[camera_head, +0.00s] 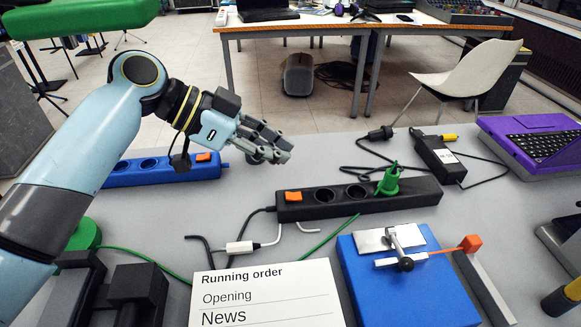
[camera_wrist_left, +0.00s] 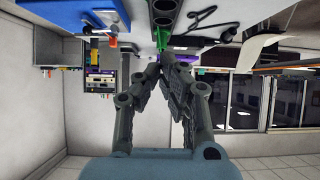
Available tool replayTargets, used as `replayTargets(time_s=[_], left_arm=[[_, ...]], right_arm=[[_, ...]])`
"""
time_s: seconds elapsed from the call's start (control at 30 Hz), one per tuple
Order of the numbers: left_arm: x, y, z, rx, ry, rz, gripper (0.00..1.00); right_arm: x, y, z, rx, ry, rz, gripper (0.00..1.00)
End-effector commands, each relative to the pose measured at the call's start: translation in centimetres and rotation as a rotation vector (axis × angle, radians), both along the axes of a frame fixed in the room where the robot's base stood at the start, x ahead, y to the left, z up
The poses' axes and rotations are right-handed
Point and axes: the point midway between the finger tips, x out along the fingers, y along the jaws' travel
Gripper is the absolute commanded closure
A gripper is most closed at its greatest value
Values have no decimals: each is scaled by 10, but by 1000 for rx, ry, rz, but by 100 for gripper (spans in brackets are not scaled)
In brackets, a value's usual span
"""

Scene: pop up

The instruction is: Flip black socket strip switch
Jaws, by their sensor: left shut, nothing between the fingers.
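The black socket strip (camera_head: 350,203) lies on the grey table, with an orange switch (camera_head: 293,196) at its left end and a green plug (camera_head: 389,180) in a socket toward its right end. My left gripper (camera_head: 286,152) is shut and empty. In the head view it appears above and behind the strip's left part, apart from the switch. In the left wrist view its fingers (camera_wrist_left: 172,60) meet, with the black strip (camera_wrist_left: 165,18) and green plug (camera_wrist_left: 161,40) beyond them. The orange switch is not clear in that view. My right gripper is not in view.
A blue socket strip (camera_head: 150,172) with its own orange switch (camera_head: 203,157) lies left, behind my left forearm. A blue box with a lever (camera_head: 410,290), a "Running order" card (camera_head: 268,300) and cables lie in front. A black adapter (camera_head: 438,158) and purple device (camera_head: 535,145) are right.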

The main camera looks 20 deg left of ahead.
Motion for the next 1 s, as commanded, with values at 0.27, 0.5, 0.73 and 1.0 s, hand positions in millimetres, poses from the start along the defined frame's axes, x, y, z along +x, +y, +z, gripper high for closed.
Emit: replayTargets(time_s=[0.27,0.5,0.73,1.0], left_arm=[[-9,21,32,1,-2,1,100],[-10,23,36,-2,-2,-1,100],[-10,23,36,-2,-2,-1,100],[-10,23,36,-3,-1,0,100]], right_arm=[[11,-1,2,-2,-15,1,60],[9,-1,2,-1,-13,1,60],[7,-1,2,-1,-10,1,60],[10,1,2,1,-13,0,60]])
